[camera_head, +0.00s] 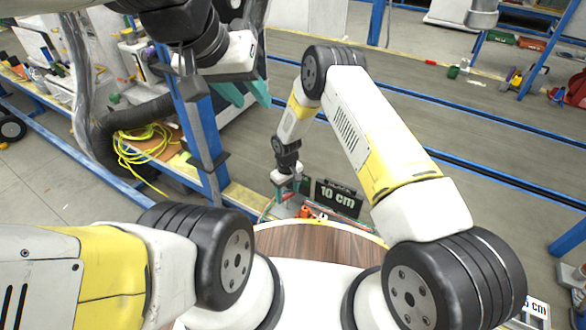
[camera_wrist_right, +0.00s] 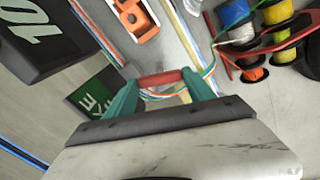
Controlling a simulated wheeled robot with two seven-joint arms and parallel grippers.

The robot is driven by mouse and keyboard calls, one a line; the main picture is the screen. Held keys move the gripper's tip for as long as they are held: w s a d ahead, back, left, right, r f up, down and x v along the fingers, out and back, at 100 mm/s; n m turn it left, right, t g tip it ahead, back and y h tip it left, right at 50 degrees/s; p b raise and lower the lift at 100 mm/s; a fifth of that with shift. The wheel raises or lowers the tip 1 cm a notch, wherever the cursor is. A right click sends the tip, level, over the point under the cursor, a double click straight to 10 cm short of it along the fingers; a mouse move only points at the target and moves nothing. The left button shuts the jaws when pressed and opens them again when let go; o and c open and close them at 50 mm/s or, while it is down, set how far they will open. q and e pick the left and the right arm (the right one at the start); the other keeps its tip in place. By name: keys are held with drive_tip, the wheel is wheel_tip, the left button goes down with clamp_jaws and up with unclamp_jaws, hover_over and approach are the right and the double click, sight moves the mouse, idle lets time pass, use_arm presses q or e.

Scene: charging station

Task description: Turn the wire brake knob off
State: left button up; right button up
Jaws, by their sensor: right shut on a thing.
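My right gripper (camera_wrist_right: 158,92) points down at the station surface, and its teal fingers are closed on the ends of a short red bar-shaped piece (camera_wrist_right: 160,78). I cannot tell for certain whether this red piece is the wire brake knob, or whether it is on or off. In the head view my right gripper (camera_head: 284,190) is small, just beyond the round wooden top. My left gripper (camera_head: 243,92) is raised at the upper left, its teal fingers apart and empty, well away from the red piece.
Coloured wire spools (camera_wrist_right: 278,12) stand right of the right gripper, with thin wires running between. An orange block with holes (camera_wrist_right: 135,16) and a black "10 cm" box (camera_head: 338,198) are close by. A blue post (camera_head: 200,125) stands at the left, near a yellow cable coil (camera_head: 143,147).

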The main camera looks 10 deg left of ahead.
sight(288, 195)
drive_tip(key=shift+n, duration=2)
drive_tip(key=o, duration=1.4)
wheel_tip(288, 195, up, 8)
drive_tip(key=shift+f, duration=0.1)
